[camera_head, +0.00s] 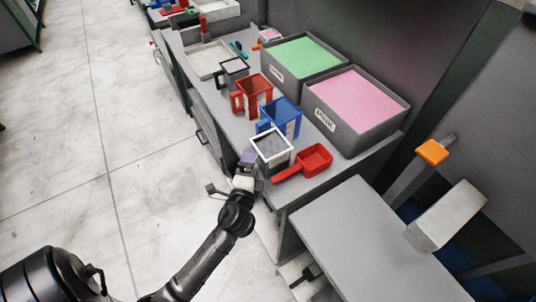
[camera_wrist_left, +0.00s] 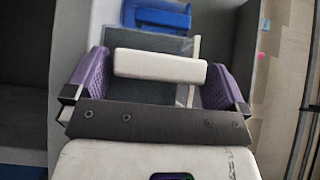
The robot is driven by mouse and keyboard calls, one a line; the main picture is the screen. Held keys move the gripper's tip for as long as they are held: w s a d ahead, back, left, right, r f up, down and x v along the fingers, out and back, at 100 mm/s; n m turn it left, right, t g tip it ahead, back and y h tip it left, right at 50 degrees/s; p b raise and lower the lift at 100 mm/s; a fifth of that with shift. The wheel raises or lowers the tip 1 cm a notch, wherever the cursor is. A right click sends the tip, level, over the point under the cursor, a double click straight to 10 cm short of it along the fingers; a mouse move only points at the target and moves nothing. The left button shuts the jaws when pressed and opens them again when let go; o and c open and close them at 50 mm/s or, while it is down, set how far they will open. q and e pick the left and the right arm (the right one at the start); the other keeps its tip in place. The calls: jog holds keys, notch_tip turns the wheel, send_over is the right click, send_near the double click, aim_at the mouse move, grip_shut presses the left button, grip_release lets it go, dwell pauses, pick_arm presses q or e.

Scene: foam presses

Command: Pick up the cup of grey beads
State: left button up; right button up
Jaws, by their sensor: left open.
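The cup of grey beads (camera_head: 271,147) has a white rim and stands upright near the front end of the grey bench. Its grey fill shows through the open top. In the left wrist view its white handle (camera_wrist_left: 160,67) lies crosswise between my purple fingers. My left gripper (camera_head: 250,160) is open at the cup's near-left side. My right gripper is not in view.
A blue cup (camera_head: 280,119) stands close behind, then a red cup (camera_head: 252,95) and a dark cup (camera_head: 232,73). A red scoop (camera_head: 313,160) lies right of the white cup. Bins of pink (camera_head: 357,133) and green (camera_head: 275,72) material line the back. A lower grey table (camera_head: 365,245) is clear.

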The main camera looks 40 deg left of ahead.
pick_arm(q)
jog(key=shift+s+d+f, duration=0.1)
jog(key=shift+s+d, duration=0.05)
jog(key=shift+d, duration=0.1)
jog(key=shift+c, duration=0.6)
jog(key=shift+a, duration=0.1)
jog(key=c, duration=0.6)
jog(key=shift+c, duration=0.9)
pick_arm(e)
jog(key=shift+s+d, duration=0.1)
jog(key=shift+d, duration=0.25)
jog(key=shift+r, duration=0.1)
pick_arm(q)
jog(key=s+a+r+p, duration=0.3)
jog(key=s+r, duration=0.5)
jog(key=s, duration=0.5)
jog(key=shift+s+a+p, duration=0.2)
jog(key=shift+a+p, duration=0.15)
jog(key=shift+a, duration=0.05)
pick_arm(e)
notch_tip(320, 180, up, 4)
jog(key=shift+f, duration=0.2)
